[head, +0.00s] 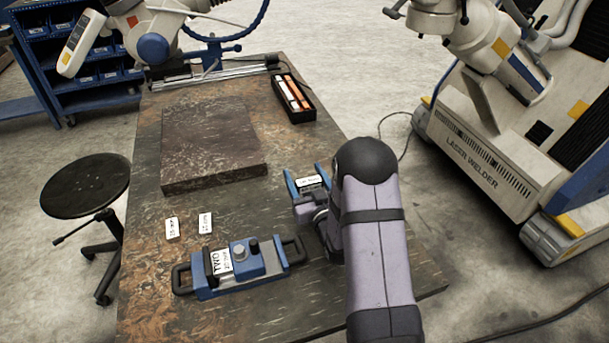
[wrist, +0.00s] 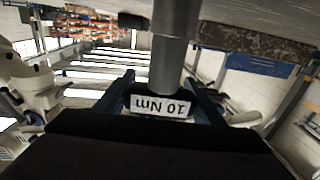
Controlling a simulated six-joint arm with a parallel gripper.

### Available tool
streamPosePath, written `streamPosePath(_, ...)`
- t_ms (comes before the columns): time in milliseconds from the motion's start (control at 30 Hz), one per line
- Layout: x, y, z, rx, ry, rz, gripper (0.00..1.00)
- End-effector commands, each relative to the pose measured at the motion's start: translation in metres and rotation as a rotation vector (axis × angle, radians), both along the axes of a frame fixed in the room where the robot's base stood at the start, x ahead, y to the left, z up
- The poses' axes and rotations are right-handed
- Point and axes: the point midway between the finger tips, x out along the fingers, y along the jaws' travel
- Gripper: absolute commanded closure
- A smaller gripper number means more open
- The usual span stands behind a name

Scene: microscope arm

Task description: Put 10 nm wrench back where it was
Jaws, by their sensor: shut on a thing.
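The 10 Nm wrench shows in the wrist view as a dark body with a white "10 Nm" label (wrist: 160,105), upside down there. My gripper (wrist: 165,86) has its two blue fingers on either side of it and is shut on it. A grey round shaft (wrist: 172,62) rises in front of the label. In the head view my gripper (head: 306,178) is over the right side of the table, with the white label (head: 311,182) of the wrench between its blue fingers. My arm hides part of the wrench. Two small white label plates (head: 172,228) and (head: 205,222) lie on the table's left.
A blue device marked "TWO" (head: 240,268) with black handles stands at the table's front. A dark stone slab (head: 212,145) fills the middle. A black tray (head: 293,98) with orange and white items lies at the back right. A stool (head: 86,186) stands left.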

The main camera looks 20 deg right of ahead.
Motion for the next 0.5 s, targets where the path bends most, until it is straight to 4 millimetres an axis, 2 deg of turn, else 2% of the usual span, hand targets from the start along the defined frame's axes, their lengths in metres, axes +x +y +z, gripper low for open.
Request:
streamPosePath(167, 0.0004, -0.0001, -0.0026, 0.0, -0.004, 0.0, 0.73)
streamPosePath(200, 0.0, 0.0001, -0.0034, 0.0, 0.0, 0.0, 0.33)
streamPosePath(267, 0.0, 0.0001, -0.0029, 0.0, 0.001, 0.0, 0.19)
streamPosePath(500, 0.0, 0.0, -0.0028, 0.0, 0.001, 0.0, 0.19)
